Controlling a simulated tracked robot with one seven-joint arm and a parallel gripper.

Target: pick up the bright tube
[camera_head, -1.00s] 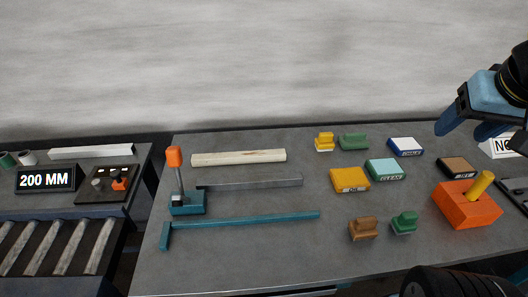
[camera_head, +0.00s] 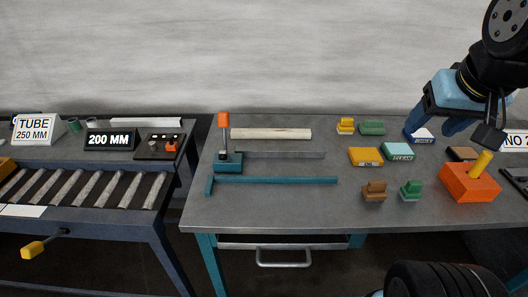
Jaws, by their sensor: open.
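A long, bright whitish bar (camera_head: 146,122) lies at the back of the left bench, behind the 200 MM display; it looks like the bright tube, though its ends are too small to show whether it is hollow. A cream bar (camera_head: 270,133) and a darker grey bar (camera_head: 280,155) lie on the right bench. My gripper (camera_head: 435,127) is at the upper right, open and empty, with its blue fingers pointing down.
On the right bench (camera_head: 300,205) are an orange-handled tool (camera_head: 224,140), a teal T-shaped bar (camera_head: 270,180), several small blocks and an orange block with a yellow peg (camera_head: 470,185). The left bench has rollers (camera_head: 80,190), a 200 MM display (camera_head: 110,139) and a TUBE 250 MM sign (camera_head: 36,129).

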